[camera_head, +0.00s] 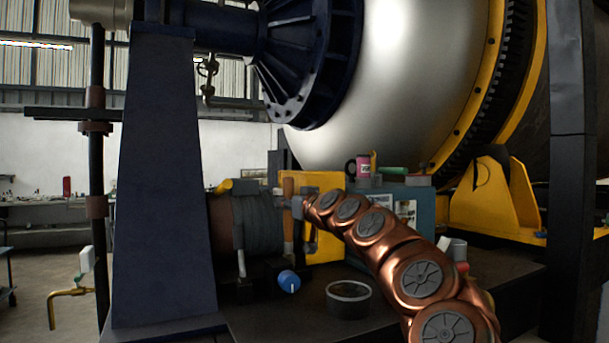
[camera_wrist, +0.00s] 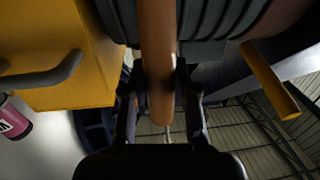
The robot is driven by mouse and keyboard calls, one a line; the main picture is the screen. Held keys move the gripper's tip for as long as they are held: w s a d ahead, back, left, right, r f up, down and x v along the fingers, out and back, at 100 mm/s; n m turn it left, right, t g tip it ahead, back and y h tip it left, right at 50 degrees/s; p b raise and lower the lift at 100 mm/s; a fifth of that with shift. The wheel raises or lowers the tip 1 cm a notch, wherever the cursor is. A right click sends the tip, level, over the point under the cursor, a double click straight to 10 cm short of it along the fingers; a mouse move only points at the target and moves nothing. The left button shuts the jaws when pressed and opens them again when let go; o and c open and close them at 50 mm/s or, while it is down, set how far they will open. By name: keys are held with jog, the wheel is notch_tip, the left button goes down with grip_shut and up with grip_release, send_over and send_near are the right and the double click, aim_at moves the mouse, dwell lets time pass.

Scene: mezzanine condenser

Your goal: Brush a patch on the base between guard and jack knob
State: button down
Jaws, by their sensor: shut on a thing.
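My gripper (camera_head: 298,207) is shut on an upright tool with an orange-brown wooden handle (camera_head: 288,188), beside the dark ribbed motor. In the wrist view my gripper (camera_wrist: 160,88) has a finger on each side of the handle (camera_wrist: 158,40). The tool's working end is hard to make out and leaves the wrist view at the top. A blue knob (camera_head: 289,281), which seems to be the jack knob, sits low in front on the dark base (camera_head: 265,328). The yellow panel (camera_head: 325,180), likely the guard, stands behind my gripper; it also shows in the wrist view (camera_wrist: 75,90).
The ribbed motor (camera_head: 258,222) is close to the left of my gripper. A round dark container (camera_head: 348,299) stands on the base right of the knob. A blue box (camera_head: 425,207) and a pink mug (camera_head: 363,167) are behind my arm. A dark column (camera_head: 165,190) rises at left.

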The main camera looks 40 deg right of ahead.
jog(key=shift+w+a+b, duration=0.3)
jog(key=shift+a+b, duration=0.2)
jog(key=shift+b, duration=0.3)
jog(key=shift+s+d, duration=1)
jog(key=shift+d, duration=1.95)
notch_tip(320, 180, up, 8)
jog(key=p, duration=0.5)
jog(key=shift+a, duration=0.15)
jog(key=shift+r, duration=0.1)
